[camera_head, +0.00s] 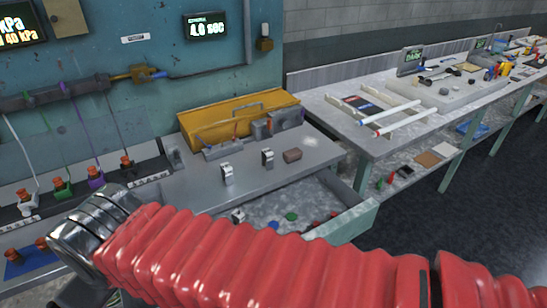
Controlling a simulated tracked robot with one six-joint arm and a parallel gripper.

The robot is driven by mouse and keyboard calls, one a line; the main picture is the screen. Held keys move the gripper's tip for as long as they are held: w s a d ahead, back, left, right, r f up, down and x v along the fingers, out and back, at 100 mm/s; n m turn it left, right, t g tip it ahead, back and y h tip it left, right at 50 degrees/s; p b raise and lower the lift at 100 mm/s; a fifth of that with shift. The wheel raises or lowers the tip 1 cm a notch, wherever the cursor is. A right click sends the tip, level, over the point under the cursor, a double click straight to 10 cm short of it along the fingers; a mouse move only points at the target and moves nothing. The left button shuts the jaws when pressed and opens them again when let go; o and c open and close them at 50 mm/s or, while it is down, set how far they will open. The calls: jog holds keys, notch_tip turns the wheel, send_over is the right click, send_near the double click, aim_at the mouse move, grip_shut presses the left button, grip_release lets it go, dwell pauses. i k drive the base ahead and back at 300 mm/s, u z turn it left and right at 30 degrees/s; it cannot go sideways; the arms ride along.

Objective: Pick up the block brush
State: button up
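A small brown block (293,155) lies on the grey metal worktop, right of two upright metal clips. It may be the block brush, but bristles cannot be made out at this size. My red-sleeved arm crosses the foreground from the lower right to a metal wrist joint at the left. The wrist is well left of the brown block and nearer to me. The fingers of my gripper cannot be seen.
Two metal clips (227,174) (267,158) stand on the worktop (205,185). An open drawer (345,222) with small coloured items juts out below. A yellow case (235,112) stands behind. A long bench (340,125) with glass tubes, tools and a screen runs to the right.

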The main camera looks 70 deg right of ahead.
aim_at(293, 156)
jog(key=u, duration=1.1)
jog(key=k, duration=2.15)
jog(key=z, duration=1.2)
